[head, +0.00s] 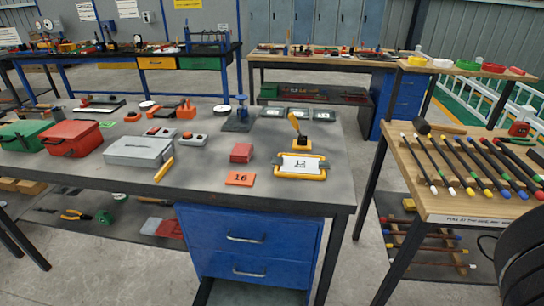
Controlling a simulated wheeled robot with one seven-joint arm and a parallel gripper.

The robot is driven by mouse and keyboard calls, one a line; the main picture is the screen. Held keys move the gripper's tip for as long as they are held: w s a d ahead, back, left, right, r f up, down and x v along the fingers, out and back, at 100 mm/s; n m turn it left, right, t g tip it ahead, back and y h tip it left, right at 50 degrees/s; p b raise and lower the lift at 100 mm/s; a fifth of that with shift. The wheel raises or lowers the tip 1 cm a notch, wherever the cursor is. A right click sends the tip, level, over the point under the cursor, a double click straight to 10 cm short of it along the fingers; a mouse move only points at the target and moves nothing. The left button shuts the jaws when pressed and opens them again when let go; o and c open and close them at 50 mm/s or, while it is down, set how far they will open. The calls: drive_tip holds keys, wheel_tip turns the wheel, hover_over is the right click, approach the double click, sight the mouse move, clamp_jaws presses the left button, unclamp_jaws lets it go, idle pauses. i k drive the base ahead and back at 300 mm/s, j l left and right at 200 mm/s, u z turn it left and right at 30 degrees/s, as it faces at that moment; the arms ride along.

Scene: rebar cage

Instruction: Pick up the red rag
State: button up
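A small red block-like item (241,152), which could be a folded rag, sits on the grey workbench top (215,160), behind the orange card marked 16. A flatter red piece (170,229) lies on the bench's lower shelf, left of the blue drawers, partly hidden by the bench. I cannot tell for sure which of them is the red rag. My gripper is not in view.
A red toolbox (70,138), a grey metal case (140,150), an orange card (240,179) and a yellow-framed clipboard (300,166) share the bench. Blue drawers (248,245) are below. Colour-tipped bars (470,165) lie on the right table. Concrete floor shows between the tables.

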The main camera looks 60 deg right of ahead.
sight(241, 153)
drive_tip(key=i+j+z, duration=0.15)
drive_tip(key=j+z, duration=0.25)
drive_tip(key=j, duration=0.15)
drive_tip(key=j+z, duration=0.35)
drive_tip(key=j, duration=0.2)
drive_tip(key=j+z, duration=0.4)
drive_tip(key=j, duration=0.2)
drive_tip(key=i+j+z, duration=0.45)
drive_tip(key=j, duration=0.25)
drive_tip(key=j+z, duration=0.25)
drive_tip(key=i+j+z, duration=0.25)
drive_tip(key=j, duration=0.3)
drive_tip(key=j+z, duration=0.25)
drive_tip(key=j, duration=0.15)
